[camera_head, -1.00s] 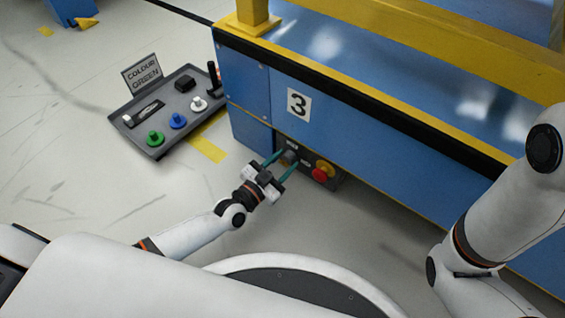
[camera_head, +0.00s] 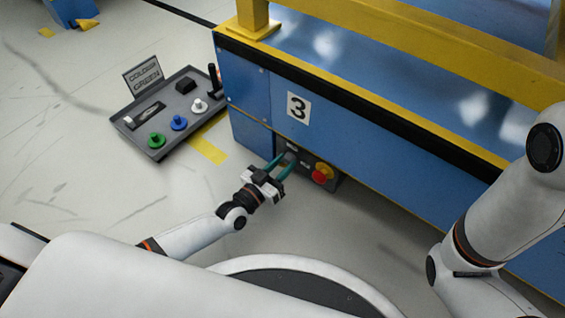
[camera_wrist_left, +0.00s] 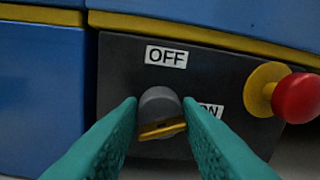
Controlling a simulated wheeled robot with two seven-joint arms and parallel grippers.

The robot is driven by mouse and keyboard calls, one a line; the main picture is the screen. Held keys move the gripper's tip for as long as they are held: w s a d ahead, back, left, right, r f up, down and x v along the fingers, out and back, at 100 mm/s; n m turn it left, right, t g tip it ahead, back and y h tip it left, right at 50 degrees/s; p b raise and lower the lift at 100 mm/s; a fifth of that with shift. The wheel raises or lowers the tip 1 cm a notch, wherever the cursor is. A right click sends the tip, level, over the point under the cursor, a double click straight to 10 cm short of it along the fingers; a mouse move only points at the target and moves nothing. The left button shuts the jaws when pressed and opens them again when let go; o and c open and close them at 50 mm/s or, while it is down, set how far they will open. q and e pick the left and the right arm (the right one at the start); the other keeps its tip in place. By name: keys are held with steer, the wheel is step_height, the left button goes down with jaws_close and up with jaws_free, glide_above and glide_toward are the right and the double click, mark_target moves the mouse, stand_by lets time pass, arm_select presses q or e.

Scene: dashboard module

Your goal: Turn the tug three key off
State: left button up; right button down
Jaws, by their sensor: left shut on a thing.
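The tug marked 3 (camera_head: 299,107) is a blue vehicle with a dark key panel (camera_wrist_left: 232,80) low on its side. On the panel, a grey round key switch (camera_wrist_left: 158,100) holds a yellow key (camera_wrist_left: 163,130), slightly tilted. An OFF label (camera_wrist_left: 167,56) is above the switch. An ON label (camera_wrist_left: 210,110) is to its right, partly hidden by a finger. My left gripper (camera_head: 284,163) reaches the panel, its teal fingers shut on the key, one on each side in the left wrist view. My right gripper is out of view.
A red knob on a yellow base (camera_head: 321,173) sits close right of the key. A grey tray (camera_head: 158,150) with coloured knobs and a sign lies on the floor at left. The floor left of my arm is open.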

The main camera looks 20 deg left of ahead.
arm_select(q)
steer(key=n+p, duration=0.1)
steer(key=n, duration=0.5)
steer(key=shift+f+n, duration=0.1)
steer(key=shift+n, duration=0.3)
steer(key=n, duration=0.3)
steer(key=shift+n+t+y, duration=0.3)
steer(key=shift+f+n, duration=0.1)
steer(key=shift+n, duration=1.6)
steer(key=o, duration=1)
steer(key=shift+c, duration=0.2)
steer(key=p+v, duration=0.6)
steer(key=v, duration=0.6)
